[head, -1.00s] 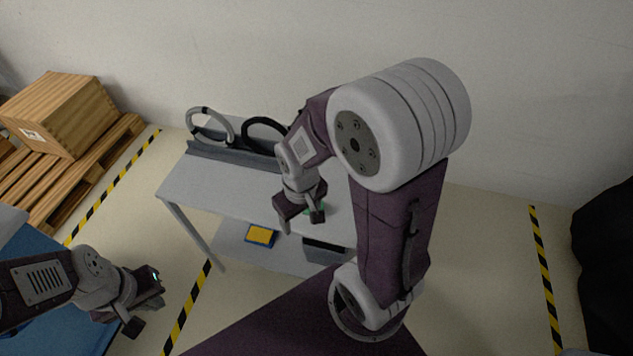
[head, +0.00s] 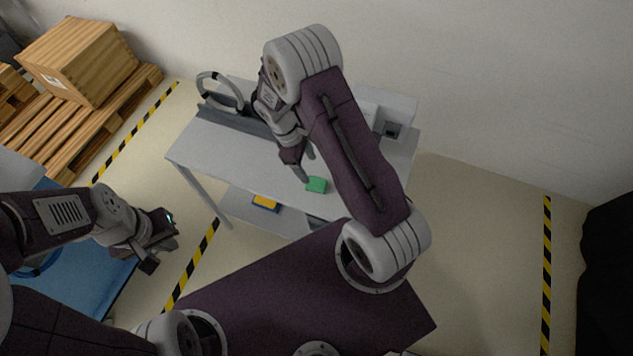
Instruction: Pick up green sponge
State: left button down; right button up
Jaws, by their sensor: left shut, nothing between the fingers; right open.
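The green sponge (head: 316,185) lies on the grey table (head: 215,148), close to its front edge. My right gripper (head: 303,170) is over the table just behind and to the left of the sponge, fingers pointing down. It is open; whether a finger touches the sponge I cannot tell. My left gripper (head: 160,250) is at the lower left, over the floor beside a blue surface, far from the sponge, shut and empty.
A grey hose loop (head: 220,92) stands at the table's back edge, and a grey device (head: 393,112) at its back right. A yellow and blue item (head: 266,202) lies on the lower shelf. A wooden crate (head: 78,60) sits on a pallet at far left.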

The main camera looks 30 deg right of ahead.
aim_at(315, 182)
jog(key=x, duration=0.3)
jog(key=shift+s+f+p, duration=0.2)
jog(key=shift+p, duration=0.15)
jog(key=shift+w+d+f, duration=0.1)
jog(key=shift+f, duration=0.3)
jog(key=x, duration=0.2)
jog(key=p+x, duration=0.1)
jog(key=x, duration=0.1)
jog(key=shift+s, duration=0.25)
jog(key=shift+f, duration=0.4)
jog(key=c, duration=1.4)
